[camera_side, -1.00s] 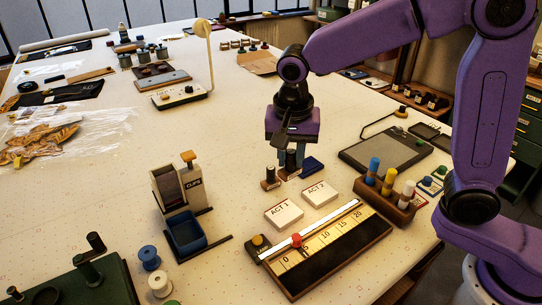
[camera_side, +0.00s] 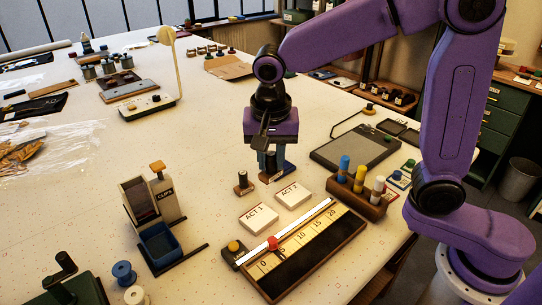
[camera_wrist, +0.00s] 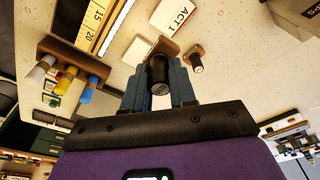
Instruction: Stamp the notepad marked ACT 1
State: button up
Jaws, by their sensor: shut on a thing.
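The notepad marked ACT 1 (camera_side: 258,219) lies flat on the table, left of the notepad marked ACT 2 (camera_side: 293,195). ACT 1 also shows at the top of the wrist view (camera_wrist: 176,17). My gripper (camera_side: 270,162) is shut on a stamp with a dark handle (camera_wrist: 159,72) and a wooden base (camera_side: 272,177), behind the notepads. The stamp is upright; I cannot tell whether its base touches the table. A second stamp (camera_side: 243,184) stands just left of it, also in the wrist view (camera_wrist: 195,59).
A ruler board (camera_side: 310,247) with a red knob lies in front of the notepads. A clip dispenser (camera_side: 155,213) stands left. A grey tablet (camera_side: 352,147) lies back right.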

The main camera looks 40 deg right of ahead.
jog(key=w+d+f, duration=0.2)
jog(key=w+d, duration=0.4)
jog(key=d, duration=0.1)
jog(key=w+d+f, duration=0.3)
jog(key=w+d, duration=0.3)
jog(key=shift+d+f, duration=0.2)
jog(key=shift+f, duration=2.5)
jog(key=shift+f, duration=0.55)
jog(key=shift+r, duration=0.1)
notch_tip(320, 180, up, 7)
jog(key=shift+a, duration=0.1)
